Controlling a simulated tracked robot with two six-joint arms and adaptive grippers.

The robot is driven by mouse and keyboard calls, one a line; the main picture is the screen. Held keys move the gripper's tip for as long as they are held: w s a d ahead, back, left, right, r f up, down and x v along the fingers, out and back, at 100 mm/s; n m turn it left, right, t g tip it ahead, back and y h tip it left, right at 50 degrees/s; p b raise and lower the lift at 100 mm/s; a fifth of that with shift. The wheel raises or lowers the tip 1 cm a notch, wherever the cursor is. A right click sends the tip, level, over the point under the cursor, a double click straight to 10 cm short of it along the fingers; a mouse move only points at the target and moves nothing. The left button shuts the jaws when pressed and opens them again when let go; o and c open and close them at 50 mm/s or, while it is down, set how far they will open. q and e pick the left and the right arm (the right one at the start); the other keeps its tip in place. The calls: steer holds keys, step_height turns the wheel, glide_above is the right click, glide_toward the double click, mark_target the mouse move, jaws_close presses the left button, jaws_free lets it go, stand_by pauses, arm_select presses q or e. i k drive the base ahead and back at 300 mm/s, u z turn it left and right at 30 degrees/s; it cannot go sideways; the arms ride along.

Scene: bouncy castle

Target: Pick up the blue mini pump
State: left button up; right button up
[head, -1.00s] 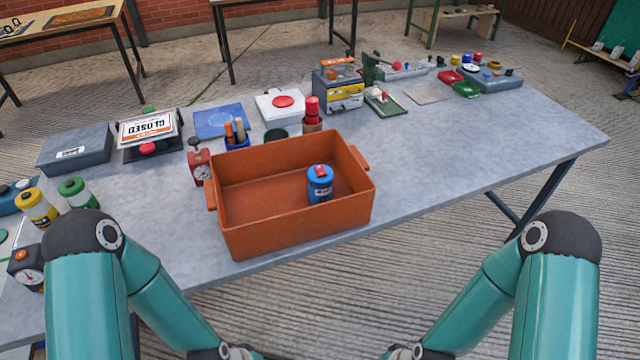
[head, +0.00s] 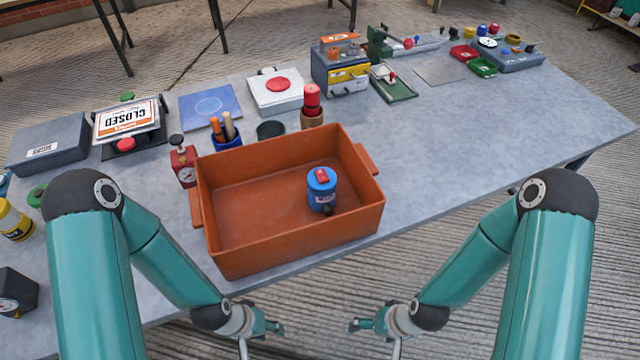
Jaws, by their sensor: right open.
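The blue mini pump (head: 321,190) stands upright inside the orange-brown crate (head: 240,259), right of its middle. It is a short blue cylinder with a red part on top and a dark fitting low on its front. My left gripper (head: 272,327) is below the crate's front wall in the picture, apart from the pump; its jaws are too small and edge-on to read. My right gripper (head: 358,326) is open and empty, also in front of the crate and apart from the pump.
The crate has handles at both ends. A red gauge (head: 184,166), a blue cup with tools (head: 227,142) and a red-topped bottle (head: 312,108) stand close behind or beside it. The grey tabletop (head: 470,130) right of the crate is largely clear.

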mark_target(321, 197)
steer(key=u, duration=0.1)
steer(key=k, duration=0.5)
steer(key=z, duration=1.15)
steer(key=i, duration=0.1)
steer(key=u, duration=2.8)
steer(key=k, duration=1.6)
steer(key=z, duration=0.5)
steer(key=i, duration=1)
steer(key=z, duration=0.05)
